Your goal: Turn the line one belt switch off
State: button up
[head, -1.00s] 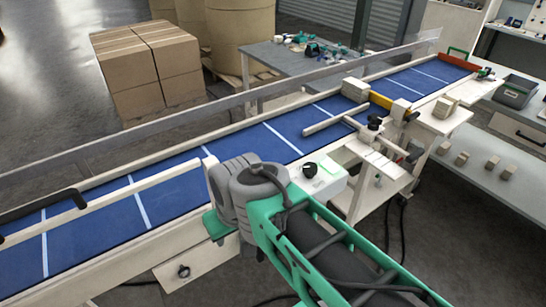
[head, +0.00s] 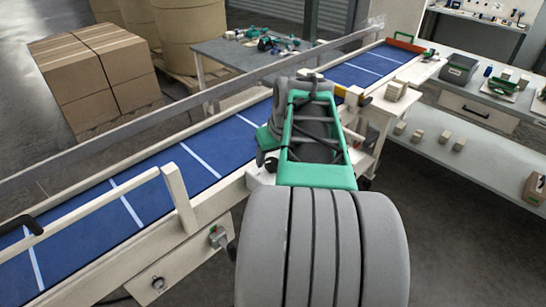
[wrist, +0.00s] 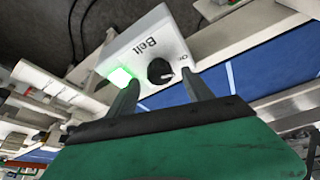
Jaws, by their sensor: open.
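The knob has a white pointer mark, and small lettering sits near the box's right edge. My gripper (wrist: 161,78) is open, its two dark fingers reaching toward the box with one on each side of the knob. I cannot tell whether they touch it. In the head view my arm hides the switch and the fingers. The blue conveyor belt (head: 190,158) runs diagonally behind my arm.
A second small control (head: 217,236) and a round knob (head: 158,284) are on the conveyor's near side. Cartons (head: 100,75) stand back left. A grey table (head: 235,52) with tools is behind the belt. A right-hand bench (head: 470,140) holds small blocks.

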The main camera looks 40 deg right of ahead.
jog(key=shift+x, duration=0.8)
jog(key=shift+c, duration=0.4)
grip_shut()
